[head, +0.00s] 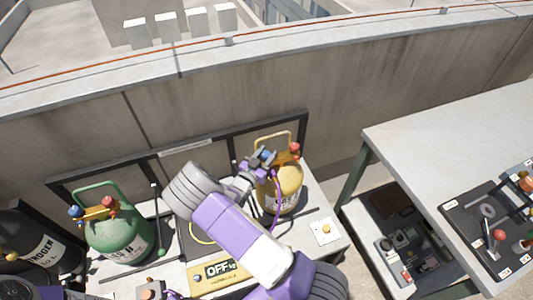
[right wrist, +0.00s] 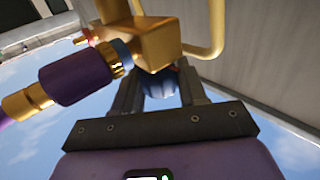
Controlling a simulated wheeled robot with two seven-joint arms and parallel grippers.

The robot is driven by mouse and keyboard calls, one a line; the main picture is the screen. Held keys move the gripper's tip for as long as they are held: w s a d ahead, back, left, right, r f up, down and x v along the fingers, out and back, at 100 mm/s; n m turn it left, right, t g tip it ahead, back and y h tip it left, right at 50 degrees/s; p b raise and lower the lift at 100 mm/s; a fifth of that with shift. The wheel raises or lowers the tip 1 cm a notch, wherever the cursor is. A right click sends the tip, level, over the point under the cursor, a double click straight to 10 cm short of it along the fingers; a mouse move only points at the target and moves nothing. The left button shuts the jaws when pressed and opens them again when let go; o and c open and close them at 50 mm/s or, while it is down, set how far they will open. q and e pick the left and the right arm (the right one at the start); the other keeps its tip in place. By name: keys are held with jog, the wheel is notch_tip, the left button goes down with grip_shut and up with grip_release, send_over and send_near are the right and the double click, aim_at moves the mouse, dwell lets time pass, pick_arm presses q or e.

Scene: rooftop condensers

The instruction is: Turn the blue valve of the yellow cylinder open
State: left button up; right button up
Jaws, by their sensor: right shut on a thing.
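The yellow cylinder (head: 283,193) stands on a bench at centre, with a brass valve block, a red knob (head: 294,149) and a blue valve (head: 266,155) on top. My right gripper (head: 258,162) is at the blue valve. In the right wrist view its two fingers are shut on the blue valve (right wrist: 160,84), one finger on each side. The brass block (right wrist: 150,42) and a purple hose fitting (right wrist: 76,77) are just beyond the fingers. The fingers partly cover the valve, so how far it is turned cannot be told. My left gripper is not in view.
A green cylinder (head: 118,240) with its own blue and red knobs stands at the left, beside a dark nitrogen cylinder (head: 36,252). A grey table (head: 450,140) with tools is at the right. A concrete wall (head: 200,105) runs behind.

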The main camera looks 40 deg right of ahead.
jog(key=n+t+y, duration=0.1)
jog(key=n+t, duration=0.1)
jog(key=n+t+y, duration=0.1)
jog(key=t, duration=0.2)
jog(key=shift+s+f+n+y, duration=0.1)
jog(key=shift+s+n+y, duration=0.05)
jog(key=shift+n+y, duration=0.25)
jog(key=n+t+y, duration=0.4)
jog(key=y, duration=0.1)
jog(key=shift+d+y+b, duration=0.15)
jog(key=shift+y+b, duration=0.15)
jog(key=shift+b, duration=0.1)
jog(key=n+t+y, duration=0.1)
jog(key=n+y, duration=0.1)
jog(key=y, duration=0.1)
jog(key=n+t+y, duration=0.1)
jog(key=n+y, duration=0.1)
jog(key=y, duration=0.1)
jog(key=shift+n+t+y, duration=0.3)
jog(key=shift+n, duration=0.1)
jog(key=shift+r+n+y, duration=0.2)
jog(key=shift+n+y, duration=1.6)
jog(key=shift+y, duration=1.1)
jog(key=o, duration=1)
jog(key=shift+w, duration=0.2)
jog(key=shift+c, duration=0.2)
jog(key=v, duration=0.7)
jog(key=shift+s+p, duration=0.35)
jog(key=shift+p, duration=0.05)
